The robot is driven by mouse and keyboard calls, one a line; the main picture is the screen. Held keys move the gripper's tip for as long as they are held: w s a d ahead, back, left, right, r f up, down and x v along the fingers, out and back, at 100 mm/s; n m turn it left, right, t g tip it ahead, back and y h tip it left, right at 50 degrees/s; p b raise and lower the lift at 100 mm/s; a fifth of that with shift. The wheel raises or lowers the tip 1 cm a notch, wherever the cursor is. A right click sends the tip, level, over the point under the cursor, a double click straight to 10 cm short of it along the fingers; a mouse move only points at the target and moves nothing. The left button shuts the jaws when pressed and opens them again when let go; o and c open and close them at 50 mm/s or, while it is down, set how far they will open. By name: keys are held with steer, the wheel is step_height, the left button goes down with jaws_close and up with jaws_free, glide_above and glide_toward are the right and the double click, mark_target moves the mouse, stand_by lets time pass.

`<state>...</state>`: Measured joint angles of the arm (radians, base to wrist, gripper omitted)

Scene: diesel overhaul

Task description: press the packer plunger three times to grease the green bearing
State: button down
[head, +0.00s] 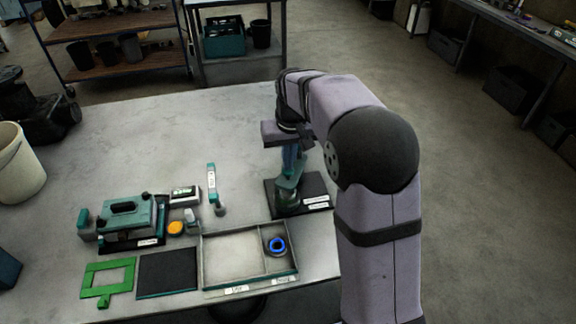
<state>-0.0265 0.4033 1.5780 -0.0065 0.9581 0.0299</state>
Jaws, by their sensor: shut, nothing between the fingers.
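The bearing packer (287,199) is a green-teal device standing on a black base plate (318,202) at the right of the table. My gripper (292,150) points down directly above it, shut with nothing held. Its fingertips and the top of the plunger overlap in the head view, so I cannot tell whether they touch. I cannot make out the green bearing; it may be hidden in the packer or behind my gripper.
A tray (203,262) with two compartments holds a blue ring (277,245) in its right one. Left of it are a dark mat (167,272), a green frame (108,281) and a teal machine (122,218). The table's back is clear.

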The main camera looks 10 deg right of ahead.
steer(key=shift+w+p+v, duration=0.25)
steer(key=shift+p+v, duration=0.85)
steer(key=shift+r, duration=0.2)
steer(key=shift+w+p+v, duration=0.25)
steer(key=shift+p+v, duration=0.9)
steer(key=shift+w+p+v, duration=0.25)
steer(key=shift+p+v, duration=0.85)
steer(key=shift+v, duration=0.05)
steer(key=shift+r, duration=0.2)
steer(key=p+v, duration=0.1)
steer(key=v, duration=0.1)
steer(key=p+v, duration=0.2)
steer(key=shift+w+p, duration=0.3)
steer(key=shift+w, duration=0.05)
